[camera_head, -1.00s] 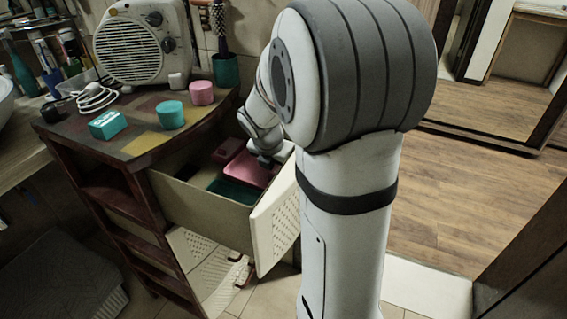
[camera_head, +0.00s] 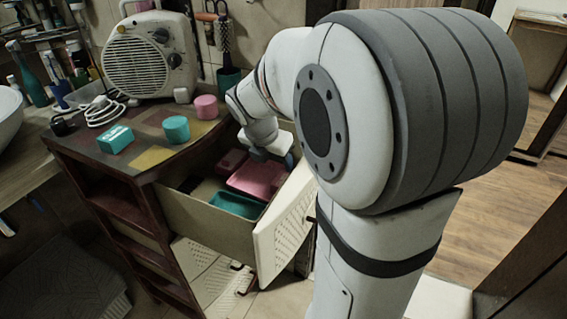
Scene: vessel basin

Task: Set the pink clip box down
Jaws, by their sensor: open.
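A small pink box (camera_head: 231,161), which looks like the pink clip box, sits in the open drawer at the back left of a larger pink tray (camera_head: 256,181). I cannot make out any lettering on it. My gripper (camera_head: 260,155) is open, over the back part of the pink tray and to the right of the small box. No object shows between its fingers. The fingertips are small and partly hidden, so I cannot tell whether they touch anything.
A teal tray (camera_head: 238,205) lies in the drawer (camera_head: 205,218) in front of the pink one. On the cabinet top stand a teal box (camera_head: 115,140), a teal cylinder (camera_head: 176,130), a pink cylinder (camera_head: 206,107) and a fan heater (camera_head: 150,55). A perforated white panel (camera_head: 285,225) fronts the drawer.

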